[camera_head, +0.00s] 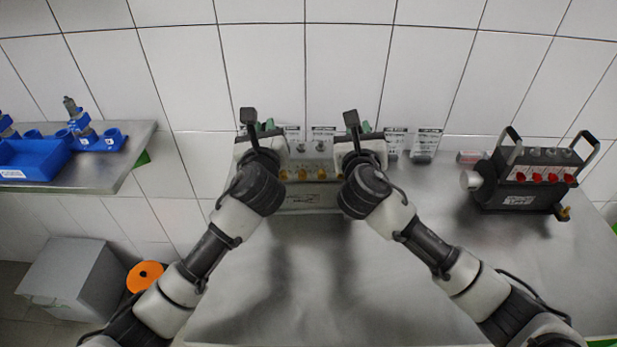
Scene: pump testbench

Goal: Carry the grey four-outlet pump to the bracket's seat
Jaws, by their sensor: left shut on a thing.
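The grey pump (312,197) stands between my two grippers at the back of the metal table, near the tiled wall. Yellow fittings show along its front, with a pale label below them. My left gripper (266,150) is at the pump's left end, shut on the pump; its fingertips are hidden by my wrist. My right gripper (358,150) is at the pump's right end. Its fingers are hidden, so its grip cannot be told. Whether the pump's underside touches the table is unclear. I cannot make out the bracket's seat.
A black pump (525,183) with red fittings and two handles stands on the metal table (420,300) at the right. A shelf (120,180) at the left holds blue bins (30,160). The table's front middle is clear.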

